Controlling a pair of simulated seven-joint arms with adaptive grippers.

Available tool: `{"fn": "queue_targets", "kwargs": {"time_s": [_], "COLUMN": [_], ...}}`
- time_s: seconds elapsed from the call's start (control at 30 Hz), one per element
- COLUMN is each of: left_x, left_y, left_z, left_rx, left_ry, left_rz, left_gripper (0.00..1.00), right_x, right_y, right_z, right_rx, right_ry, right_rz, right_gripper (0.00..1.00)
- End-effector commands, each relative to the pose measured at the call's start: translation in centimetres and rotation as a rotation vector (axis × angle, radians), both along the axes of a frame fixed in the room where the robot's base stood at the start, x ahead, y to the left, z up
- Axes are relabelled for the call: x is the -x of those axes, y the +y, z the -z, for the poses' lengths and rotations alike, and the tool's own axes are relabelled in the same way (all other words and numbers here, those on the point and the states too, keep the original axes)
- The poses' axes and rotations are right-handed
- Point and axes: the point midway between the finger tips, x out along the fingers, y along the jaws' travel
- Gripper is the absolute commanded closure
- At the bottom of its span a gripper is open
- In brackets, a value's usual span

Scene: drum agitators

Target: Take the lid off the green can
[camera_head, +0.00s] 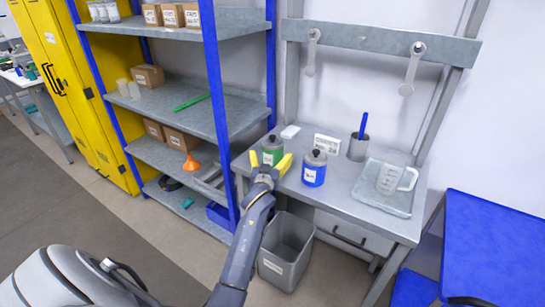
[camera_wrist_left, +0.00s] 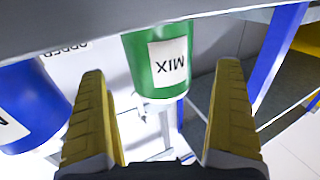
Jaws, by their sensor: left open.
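The green can (camera_head: 272,152) stands on the grey workbench (camera_head: 345,205) near its left end, with a dark lid (camera_head: 271,138) on top. In the left wrist view the green can (camera_wrist_left: 160,66) shows its white MIX label, upside down, and its lid is out of sight. My left gripper (camera_head: 270,160) is in front of the green can, its yellow fingers spread and empty. In the left wrist view the fingers (camera_wrist_left: 160,70) appear on either side of the can, not touching it as far as I can see. My right gripper is not in view.
A blue can (camera_head: 313,170) with a dark lid stands just right of the green can. A white sign (camera_head: 327,144), a grey cup (camera_head: 357,150) and a tray (camera_head: 372,203) with a clear jug are farther right. A grey bin (camera_head: 283,262) stands below; blue-posted shelving is left.

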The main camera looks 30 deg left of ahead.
Motion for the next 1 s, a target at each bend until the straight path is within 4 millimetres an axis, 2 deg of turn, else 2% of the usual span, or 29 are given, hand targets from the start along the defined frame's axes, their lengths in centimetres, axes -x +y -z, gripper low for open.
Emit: {"fn": "queue_targets", "kwargs": {"time_s": [0.33, 0.7, 0.77, 1.0], "left_x": [-3.7, -4.4, -4.4, -4.3], "left_y": [1.7, 1.9, 1.9, 1.9], "left_z": [0.0, 0.0, 0.0, 0.0], "left_rx": [0.000, 0.001, 0.000, 0.000], "left_ry": [0.000, 0.000, 0.000, 0.000], "left_rz": [0.000, 0.000, 0.000, 0.000], "left_gripper": [0.00, 0.00, 0.05, 0.33], "right_x": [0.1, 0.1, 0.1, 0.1], "right_y": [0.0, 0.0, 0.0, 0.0], "right_z": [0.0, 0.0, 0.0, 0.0], "right_rx": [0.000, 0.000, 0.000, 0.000], "right_ry": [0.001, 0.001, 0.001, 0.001], "right_rz": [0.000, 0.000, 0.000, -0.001], "right_gripper": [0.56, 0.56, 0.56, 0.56]}}
